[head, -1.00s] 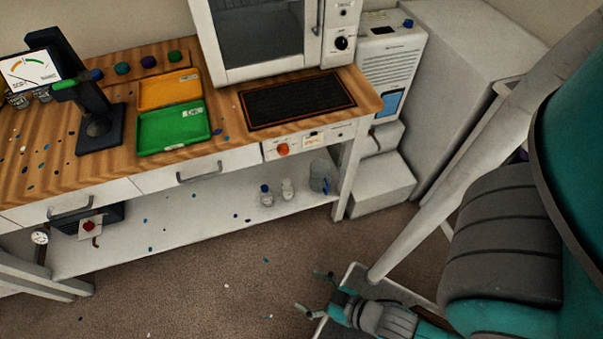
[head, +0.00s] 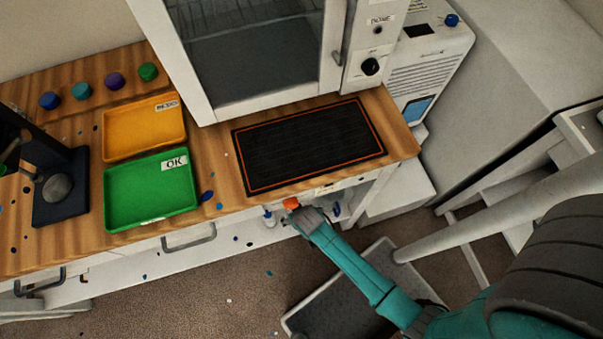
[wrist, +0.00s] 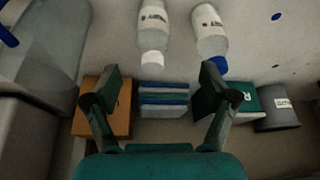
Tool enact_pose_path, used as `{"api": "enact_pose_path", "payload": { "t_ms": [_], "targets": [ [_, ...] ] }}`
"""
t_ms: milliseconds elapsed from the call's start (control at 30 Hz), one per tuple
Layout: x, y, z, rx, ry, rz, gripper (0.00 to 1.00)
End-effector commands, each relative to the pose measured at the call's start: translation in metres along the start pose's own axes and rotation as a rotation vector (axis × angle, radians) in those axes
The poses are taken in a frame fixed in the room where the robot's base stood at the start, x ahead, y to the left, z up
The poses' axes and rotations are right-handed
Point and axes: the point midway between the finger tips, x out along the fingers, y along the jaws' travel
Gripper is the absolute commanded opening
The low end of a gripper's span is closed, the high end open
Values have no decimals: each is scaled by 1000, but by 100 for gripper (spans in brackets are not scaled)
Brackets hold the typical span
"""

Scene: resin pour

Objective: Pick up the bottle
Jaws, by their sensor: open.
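Two clear bottles with white labels show at the top of the wrist view: one with a white cap (wrist: 153,58) and one with a blue cap (wrist: 217,66). My gripper (wrist: 162,80) is open and empty, its two fingers spread just below the caps in that view. The white cap lies between the finger lines, and the blue cap is close to the right finger. In the head view my gripper (head: 311,214) reaches under the bench's front edge. A blue-capped bottle (head: 268,214) is partly visible left of it; the other is mostly hidden there.
In the wrist view, an orange box (wrist: 118,122), a folded stack (wrist: 165,99), a green box (wrist: 245,101) and a grey cup (wrist: 277,117) lie beyond the fingers. A grey container (wrist: 55,40) is at left. The bench's wooden top (head: 222,160) overhangs the shelf.

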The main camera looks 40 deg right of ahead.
Motion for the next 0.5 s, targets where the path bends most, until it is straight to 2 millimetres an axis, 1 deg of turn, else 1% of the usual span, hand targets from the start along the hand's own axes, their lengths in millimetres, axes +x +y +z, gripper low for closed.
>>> {"api": "enact_pose_path", "payload": {
  "t_ms": [167, 400, 500],
  "targets": [
    [13, -1, -2, 2, -14, 5, 84],
    [45, 0, -2, 1, -13, 5, 84],
    [54, 0, -2, 1, -12, 5, 84]
  ]
}}
